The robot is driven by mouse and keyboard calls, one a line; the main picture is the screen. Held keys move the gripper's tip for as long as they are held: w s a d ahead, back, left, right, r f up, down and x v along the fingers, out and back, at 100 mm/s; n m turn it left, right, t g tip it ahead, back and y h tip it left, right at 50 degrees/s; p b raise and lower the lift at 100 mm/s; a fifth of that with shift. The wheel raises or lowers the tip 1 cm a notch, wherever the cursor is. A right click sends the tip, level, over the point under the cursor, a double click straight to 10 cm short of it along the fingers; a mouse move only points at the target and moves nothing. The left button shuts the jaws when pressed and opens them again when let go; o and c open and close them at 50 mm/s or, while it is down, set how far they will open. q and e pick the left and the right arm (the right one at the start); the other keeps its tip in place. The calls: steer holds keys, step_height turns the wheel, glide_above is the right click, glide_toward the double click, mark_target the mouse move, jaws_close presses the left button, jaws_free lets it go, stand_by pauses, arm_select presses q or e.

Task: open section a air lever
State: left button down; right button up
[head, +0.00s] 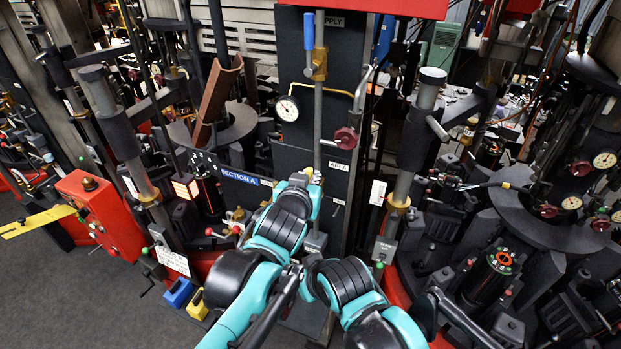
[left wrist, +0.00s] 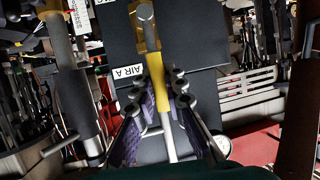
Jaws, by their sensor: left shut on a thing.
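The section A air lever (left wrist: 154,72) is a yellow-sleeved metal handle in front of a dark panel in the left wrist view. Its round end is near the top of that view, and the white AIR A label (left wrist: 129,73) is beside it. My left gripper (left wrist: 158,98) has its fingers on both sides of the yellow sleeve and is shut on it. In the head view my left gripper (head: 311,181) is at the dark column, just below and left of the AIR A label (head: 338,166); my arm hides most of the lever. I cannot make out my right gripper's fingers.
A blue-handled lever (head: 309,31) on a brass valve stands above, with a pressure gauge (head: 287,107) below it and a dark red knob (head: 346,138) right of the pipe. A red control box (head: 101,215) stands at left. Moulds and posts crowd both sides.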

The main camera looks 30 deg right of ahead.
arm_select(q)
steer(key=shift+f, duration=0.1)
steer(key=c, duration=1.6)
jaws_free()
steer(key=shift+s, duration=0.1)
steer(key=shift+o, duration=0.2)
steer(key=v, duration=1.2)
steer(key=shift+d, duration=0.1)
steer(key=w+a+f+n+g+y+b, duration=0.15)
steer(key=a+f+n+y+b, duration=0.5)
steer(key=a+f+b, duration=1.6)
steer(key=s+a+f+g+y, duration=0.1)
steer(key=s+a+f, duration=0.2)
steer(key=a+f, duration=0.4)
steer(key=s+a+f+n+g+y, duration=0.1)
steer(key=s+a+f, duration=0.2)
steer(key=a+f, duration=0.4)
step_height(320, 180, down, 5)
steer(key=shift+a+f, duration=0.1)
steer(key=shift+a, duration=0.25)
